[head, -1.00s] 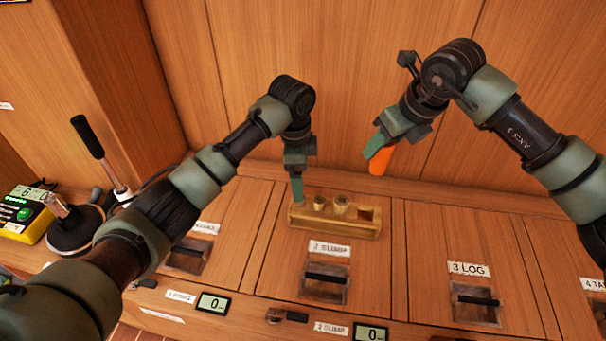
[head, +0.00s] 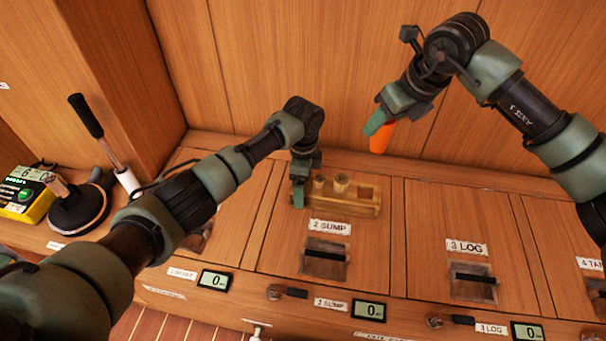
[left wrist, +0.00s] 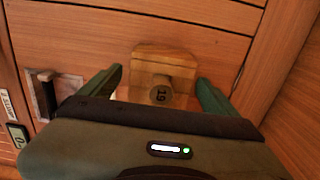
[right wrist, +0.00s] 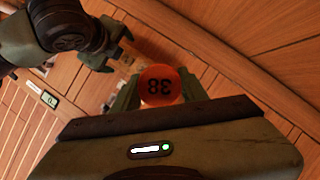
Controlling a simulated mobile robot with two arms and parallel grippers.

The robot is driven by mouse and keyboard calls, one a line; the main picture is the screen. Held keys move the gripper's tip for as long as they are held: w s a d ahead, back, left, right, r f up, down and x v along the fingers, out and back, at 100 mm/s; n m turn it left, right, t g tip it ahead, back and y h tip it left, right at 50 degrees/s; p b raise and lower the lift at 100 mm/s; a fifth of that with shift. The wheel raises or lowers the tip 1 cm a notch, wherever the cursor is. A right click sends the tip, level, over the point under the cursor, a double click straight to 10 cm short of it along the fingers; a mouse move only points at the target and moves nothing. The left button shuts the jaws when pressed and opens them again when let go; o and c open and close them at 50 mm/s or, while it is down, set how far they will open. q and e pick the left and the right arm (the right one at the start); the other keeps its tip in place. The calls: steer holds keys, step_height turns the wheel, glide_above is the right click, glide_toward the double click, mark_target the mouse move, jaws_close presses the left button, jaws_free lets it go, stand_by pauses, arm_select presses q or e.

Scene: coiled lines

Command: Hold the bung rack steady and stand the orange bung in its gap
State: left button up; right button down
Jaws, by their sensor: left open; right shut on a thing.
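My left gripper (head: 299,190) is low at the rack's left end. In the left wrist view its open fingers lie either side of the rack (left wrist: 150,56) and a bung marked 19 (left wrist: 161,92); I cannot tell whether they touch. My right gripper (head: 376,126) is shut on the orange bung (head: 381,139), held above and behind the rack's right end. The bung's face (right wrist: 160,84) reads 38.
Hatches with recessed handles (head: 325,254) and labels line the counter front. A wood wall (head: 340,80) rises close behind the rack. A yellow device (head: 24,200) and a black-handled lever (head: 88,118) stand at the left. The counter right of the rack is clear.

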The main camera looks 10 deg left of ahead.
mark_target(375, 153)
arm_select(q)
steer(key=shift+f, duration=0.2)
steer(key=c, duration=1.7)
arm_select(e)
step_height(375, 153, down, 9)
steer(key=n+g, duration=0.1)
steer(key=n, duration=0.2)
steer(key=n+g+y, duration=0.1)
steer(key=n, duration=0.1)
steer(key=shift+f+n+y, duration=0.1)
steer(key=shift+n+y, duration=0.2)
steer(key=shift+n, duration=0.1)
steer(key=shift+f, duration=2.8)
